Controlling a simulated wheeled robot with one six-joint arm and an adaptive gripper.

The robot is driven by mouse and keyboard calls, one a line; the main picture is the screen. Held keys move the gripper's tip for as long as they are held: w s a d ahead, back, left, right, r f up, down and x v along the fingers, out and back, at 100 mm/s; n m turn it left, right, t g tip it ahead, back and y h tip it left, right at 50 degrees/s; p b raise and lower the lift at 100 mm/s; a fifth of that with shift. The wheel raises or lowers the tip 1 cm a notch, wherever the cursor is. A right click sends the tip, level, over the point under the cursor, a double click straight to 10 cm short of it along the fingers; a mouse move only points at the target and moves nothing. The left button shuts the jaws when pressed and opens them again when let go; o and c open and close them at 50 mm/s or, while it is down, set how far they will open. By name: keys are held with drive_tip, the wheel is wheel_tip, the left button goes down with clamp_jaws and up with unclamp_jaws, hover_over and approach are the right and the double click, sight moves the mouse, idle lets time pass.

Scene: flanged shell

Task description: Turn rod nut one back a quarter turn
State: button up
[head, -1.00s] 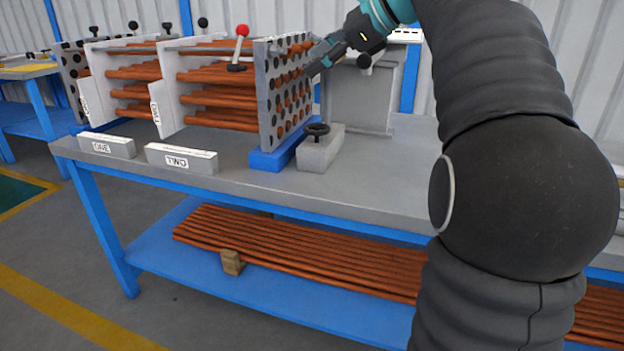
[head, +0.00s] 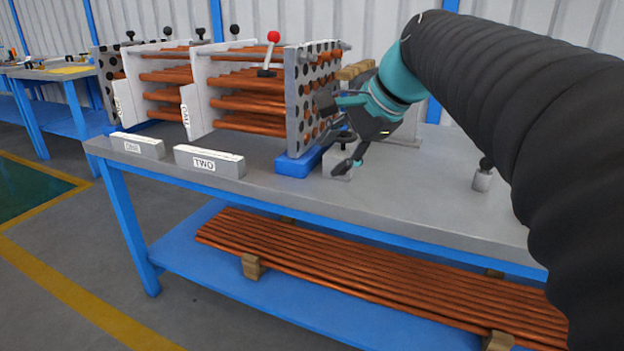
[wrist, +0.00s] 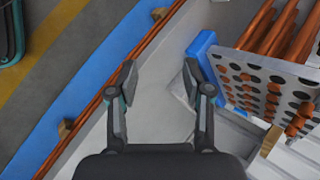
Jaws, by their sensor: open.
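My gripper (head: 336,135) is open and empty, in front of the right side of the drilled end plate (head: 300,98) in the head view. In the wrist view its two fingers (wrist: 160,80) are spread over bare grey bench top, with the plate to their right. The plate carries rows of holes with copper tubes (head: 250,103) through them. A thin steel rod (head: 222,47) runs along the top of the plates. I cannot make out rod nut one; any nut on the plate's outer face is too small or hidden by my gripper.
Blocks labelled ONE (head: 137,146) and TWO (head: 209,161) lie at the bench's front edge. Blue blocks (head: 298,162) support the plate. Copper tubes (head: 370,270) fill the lower shelf. The bench right of my gripper is mostly clear.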

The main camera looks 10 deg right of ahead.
drive_tip(key=s+f+n, duration=0.2)
drive_tip(key=s+f, duration=0.2)
drive_tip(key=shift+a+f+n+h, duration=0.25)
drive_tip(key=shift+a+n+h, duration=0.05)
drive_tip(key=shift+a+h, duration=0.1)
drive_tip(key=s+d+f+n+h, duration=0.1)
drive_tip(key=s+f+n+h, duration=0.2)
drive_tip(key=s+f+n, duration=0.8)
drive_tip(key=s+f, duration=0.3)
drive_tip(key=f, duration=0.2)
drive_tip(key=shift+f+g+h, duration=0.25)
drive_tip(key=shift+g+h, duration=0.05)
drive_tip(key=shift+s, duration=0.1)
